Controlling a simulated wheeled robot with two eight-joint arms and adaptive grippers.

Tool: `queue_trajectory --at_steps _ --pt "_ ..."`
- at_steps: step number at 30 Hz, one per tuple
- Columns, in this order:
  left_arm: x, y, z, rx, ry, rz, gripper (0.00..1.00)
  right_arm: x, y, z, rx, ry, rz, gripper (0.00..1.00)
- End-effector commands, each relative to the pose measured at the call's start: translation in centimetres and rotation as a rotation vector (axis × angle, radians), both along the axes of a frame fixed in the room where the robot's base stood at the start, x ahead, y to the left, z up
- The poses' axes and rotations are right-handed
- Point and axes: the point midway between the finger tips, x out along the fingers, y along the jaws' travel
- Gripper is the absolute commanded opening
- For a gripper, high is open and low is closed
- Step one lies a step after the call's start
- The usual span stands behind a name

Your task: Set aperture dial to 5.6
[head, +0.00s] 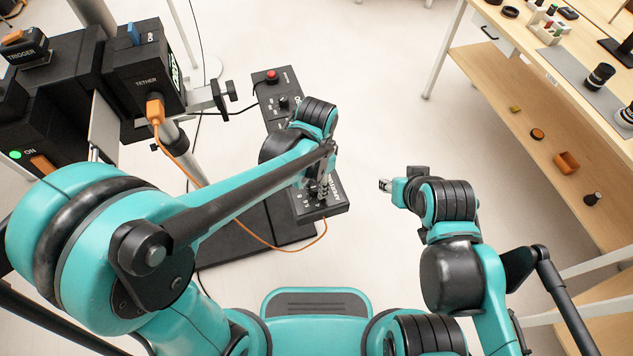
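A long black control panel (268,97) stands left of centre, with a red button (271,75) at its far end and small knobs below it. Its near end (322,211) carries white lettering and the aperture dial, which is mostly hidden by my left gripper (322,188). My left gripper points down over this near end, at or just above the dial; its fingers are too small and covered to tell open from shut, or whether they touch it. The dial's setting cannot be read. My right gripper (386,185) is over bare floor to the right, away from the panel; its finger opening is unclear.
A black camera rig with a tether box (146,75) stands at left. An orange cable (185,170) runs from it down to the panel's near end. A wooden shelf unit (520,115) with props stands at right. The floor between is clear.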

Motion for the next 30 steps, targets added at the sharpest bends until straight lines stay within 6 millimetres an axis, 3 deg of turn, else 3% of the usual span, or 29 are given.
queue_trajectory --at_steps 1,3,17,30 --pt "0.00 0.00 0.01 0.000 0.000 0.000 0.16 0.00 0.00 0.00 0.000 0.000 0.000 0.40" --pt "0.00 0.00 0.01 0.000 0.000 0.000 0.00 0.00 0.00 0.00 0.000 0.000 0.000 0.40" --pt "0.01 0.02 0.03 0.000 0.000 0.080 0.00 0.00 0.00 0.19 0.000 0.000 0.000 0.40" --pt "0.03 0.06 0.05 0.000 0.000 0.412 0.00 0.00 0.00 0.75 0.000 0.000 0.000 0.40"
